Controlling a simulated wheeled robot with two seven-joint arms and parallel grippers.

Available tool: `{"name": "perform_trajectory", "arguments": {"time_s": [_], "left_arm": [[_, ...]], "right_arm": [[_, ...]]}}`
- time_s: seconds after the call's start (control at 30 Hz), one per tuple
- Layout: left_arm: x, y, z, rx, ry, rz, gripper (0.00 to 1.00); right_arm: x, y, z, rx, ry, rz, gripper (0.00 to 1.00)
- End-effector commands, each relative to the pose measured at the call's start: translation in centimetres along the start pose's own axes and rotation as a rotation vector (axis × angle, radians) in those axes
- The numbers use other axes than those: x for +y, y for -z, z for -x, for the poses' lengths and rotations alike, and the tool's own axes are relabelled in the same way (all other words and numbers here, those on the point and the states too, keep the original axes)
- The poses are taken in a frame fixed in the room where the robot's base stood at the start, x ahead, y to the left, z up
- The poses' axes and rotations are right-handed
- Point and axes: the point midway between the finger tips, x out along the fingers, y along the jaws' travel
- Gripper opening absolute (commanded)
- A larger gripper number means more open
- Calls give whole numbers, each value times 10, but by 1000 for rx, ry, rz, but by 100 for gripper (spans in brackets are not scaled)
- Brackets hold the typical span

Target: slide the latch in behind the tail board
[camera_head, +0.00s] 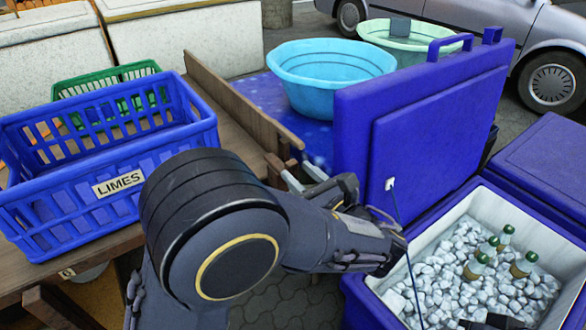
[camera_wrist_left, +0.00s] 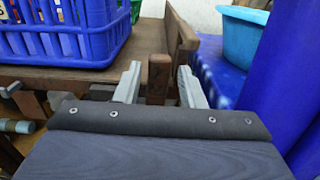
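The tail board (camera_head: 240,105) is a long brown wooden plank standing on edge along the wooden cart; it also shows in the left wrist view (camera_wrist_left: 182,38). A short upright wooden block, which looks like the latch (camera_wrist_left: 159,76), is at its near end. My left gripper (camera_head: 303,178) is at this end of the cart. In the left wrist view its pale fingers (camera_wrist_left: 161,88) stand apart, one on each side of the block, with gaps showing. In the head view the block is partly hidden by my left arm.
A blue LIMES crate (camera_head: 110,170) and a green crate (camera_head: 105,80) stand on the cart. Right of the board are a light blue tub (camera_head: 330,75) and a raised blue cooler lid (camera_head: 430,120). The open cooler (camera_head: 385,295) holds ice and bottles.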

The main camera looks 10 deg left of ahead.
Motion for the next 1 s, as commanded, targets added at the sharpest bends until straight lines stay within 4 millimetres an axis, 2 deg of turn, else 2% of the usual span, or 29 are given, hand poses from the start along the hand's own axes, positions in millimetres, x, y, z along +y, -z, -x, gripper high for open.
{"name": "perform_trajectory", "arguments": {"time_s": [0.1, 0.23, 0.57, 0.83, 1.0], "left_arm": [[1, 2, -19, 2, -3, 2, 36], [0, 1, -31, 2, -1, 2, 36], [0, 0, -36, 2, 0, 1, 36], [0, 0, -35, 2, 0, 1, 2], [0, 0, -35, 2, 0, 1, 0]], "right_arm": [[2, -2, -5, 0, 0, 0, 0], [3, -3, -6, 0, 0, 0, 0], [3, -3, -6, 0, 0, 0, 0], [3, -3, -6, 0, 0, 0, 0], [3, -3, -6, 0, 0, 0, 0]]}}
